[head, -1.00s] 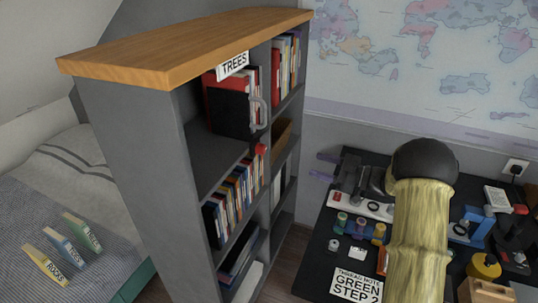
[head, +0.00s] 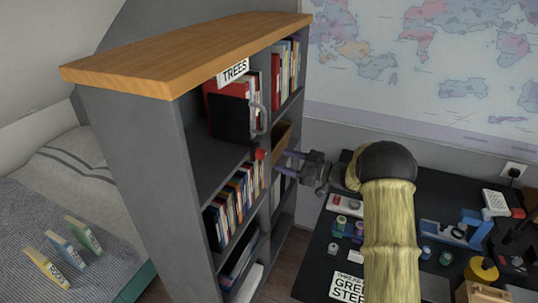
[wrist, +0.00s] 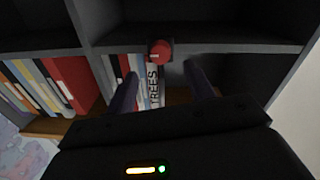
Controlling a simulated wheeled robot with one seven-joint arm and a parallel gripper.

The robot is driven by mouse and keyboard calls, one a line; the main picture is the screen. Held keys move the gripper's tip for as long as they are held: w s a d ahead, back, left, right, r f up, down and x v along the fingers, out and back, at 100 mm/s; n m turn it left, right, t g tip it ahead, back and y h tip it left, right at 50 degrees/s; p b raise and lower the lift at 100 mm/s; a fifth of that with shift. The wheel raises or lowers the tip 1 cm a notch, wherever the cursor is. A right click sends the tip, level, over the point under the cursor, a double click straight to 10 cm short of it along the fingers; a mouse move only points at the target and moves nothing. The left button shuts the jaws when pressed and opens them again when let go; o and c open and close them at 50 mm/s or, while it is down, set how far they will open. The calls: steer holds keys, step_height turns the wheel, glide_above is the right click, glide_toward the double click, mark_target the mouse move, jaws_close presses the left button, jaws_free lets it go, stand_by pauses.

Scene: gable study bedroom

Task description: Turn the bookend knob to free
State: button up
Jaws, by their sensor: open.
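The red bookend knob (head: 260,154) is at the front edge of the bookcase, just below the black bookend (head: 229,118) with its grey handle. In the wrist view the knob (wrist: 160,50) is upper centre, its marking too small to read. My gripper (head: 281,163) is open, to the right of the knob in the head view, its purple fingers pointing at the bookcase. In the wrist view my gripper (wrist: 160,72) has one finger on each side of the knob's line, with the knob beyond the tips and apparently untouched.
The grey bookcase (head: 142,165) has books on several shelves and a TREES label (head: 233,71). In the wrist view an upright TREES spine (wrist: 155,88) stands between the fingers. A cluttered black desk (head: 315,252) is at right. Three labelled books stand on the bed (head: 108,240).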

mark_target(265, 155)
steer(key=p+x, duration=0.1)
steer(key=x, duration=0.5)
steer(key=shift+a, duration=0.2)
steer(key=shift+c, duration=0.4)
steer(key=c, duration=0.9)
